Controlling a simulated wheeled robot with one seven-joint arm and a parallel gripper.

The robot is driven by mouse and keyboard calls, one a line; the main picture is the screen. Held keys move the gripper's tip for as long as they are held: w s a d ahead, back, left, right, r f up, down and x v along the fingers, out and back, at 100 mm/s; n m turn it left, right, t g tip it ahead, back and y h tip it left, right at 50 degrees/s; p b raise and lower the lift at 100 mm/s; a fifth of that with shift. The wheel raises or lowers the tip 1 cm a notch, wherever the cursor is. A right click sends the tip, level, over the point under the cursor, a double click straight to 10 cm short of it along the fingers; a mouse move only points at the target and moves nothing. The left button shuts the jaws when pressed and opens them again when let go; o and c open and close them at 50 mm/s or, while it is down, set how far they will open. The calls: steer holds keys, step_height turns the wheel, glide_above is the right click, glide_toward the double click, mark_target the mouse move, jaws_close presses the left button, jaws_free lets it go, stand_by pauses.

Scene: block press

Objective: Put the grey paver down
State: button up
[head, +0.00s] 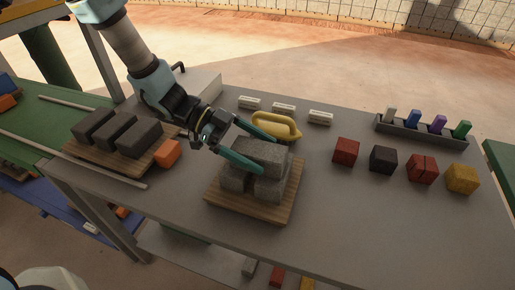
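A speckled grey paver (265,149) is between the two teal fingers of my gripper (257,156), one finger at each end. My gripper appears shut on it. The paver is level, over other grey pavers (269,189) that stand on a wooden board (244,209) on the grey table. It looks to be on top of them, but I cannot tell whether it touches them or hangs just above. The near finger partly hides the lower paver on the left (234,178).
Dark pavers (138,137) on another board and an orange block (167,153) are left. Red (345,151), black (383,160) and yellow blocks (462,178) stand right, before a rack (422,133). Table between is clear.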

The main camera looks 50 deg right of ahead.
steer(key=shift+w+r, duration=0.15)
steer(key=shift+r, duration=0.4)
steer(key=b+v, duration=0.2)
steer(key=v, duration=0.9)
steer(key=shift+w+a+b, duration=0.15)
steer(key=shift+w+b, duration=0.15)
steer(key=shift+w+r, duration=0.1)
